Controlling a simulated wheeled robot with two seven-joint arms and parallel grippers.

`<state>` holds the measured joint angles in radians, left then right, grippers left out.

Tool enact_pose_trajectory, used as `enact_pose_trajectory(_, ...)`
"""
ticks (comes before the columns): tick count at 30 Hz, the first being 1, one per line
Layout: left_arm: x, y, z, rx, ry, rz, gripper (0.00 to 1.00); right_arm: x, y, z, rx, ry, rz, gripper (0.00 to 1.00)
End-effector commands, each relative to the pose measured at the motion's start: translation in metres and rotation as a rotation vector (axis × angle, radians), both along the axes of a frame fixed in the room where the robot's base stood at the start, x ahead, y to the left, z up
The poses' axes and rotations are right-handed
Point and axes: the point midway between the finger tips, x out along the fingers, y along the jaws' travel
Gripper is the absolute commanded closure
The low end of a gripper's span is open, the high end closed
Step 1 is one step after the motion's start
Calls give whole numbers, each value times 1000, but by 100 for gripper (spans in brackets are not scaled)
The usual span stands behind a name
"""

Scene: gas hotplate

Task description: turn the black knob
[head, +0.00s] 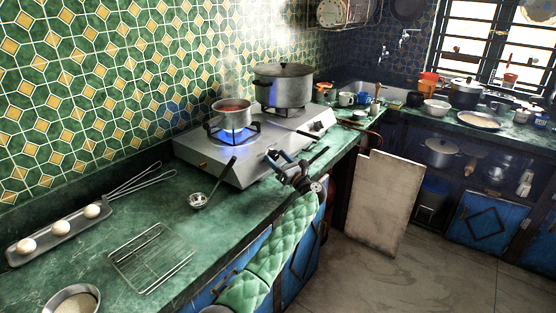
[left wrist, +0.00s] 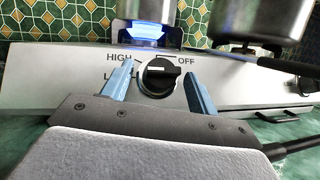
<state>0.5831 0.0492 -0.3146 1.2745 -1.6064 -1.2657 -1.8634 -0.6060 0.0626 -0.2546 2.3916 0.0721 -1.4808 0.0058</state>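The black knob (left wrist: 160,76) is on the grey front panel of the gas hotplate (head: 240,165), with the labels HIGH and LOW to its left and OFF to its right. It has a pale mark on its face. My left gripper (head: 279,157) is at the hotplate's front side in the head view. In the left wrist view, the fingers of my left gripper (left wrist: 157,84) are spread, one on each side of the knob, with gaps visible. I cannot make out the knob in the head view. My right gripper is not in view.
A blue flame (head: 233,137) burns under the small steaming pot (head: 232,114). A larger lidded pot (head: 284,86) stands behind it. A ladle (head: 199,200) lies on the counter left of the gripper. A wire rack (head: 152,257) and a tray with eggs (head: 58,235) are further left.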

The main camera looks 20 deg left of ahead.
Motion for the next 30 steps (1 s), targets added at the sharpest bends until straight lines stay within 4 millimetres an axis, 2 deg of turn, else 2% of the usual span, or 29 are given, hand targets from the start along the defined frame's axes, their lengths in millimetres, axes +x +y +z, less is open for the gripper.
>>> enact_pose_trajectory(11,-4,-7,-4,0,0,-1,41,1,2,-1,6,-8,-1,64)
enact_pose_trajectory(14,-10,-17,-9,0,0,-2,41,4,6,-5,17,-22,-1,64)
enact_pose_trajectory(24,-42,-70,-29,-1,1,-2,41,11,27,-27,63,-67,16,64)
enact_pose_trajectory(30,-54,-90,-35,0,2,-1,41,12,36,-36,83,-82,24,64)
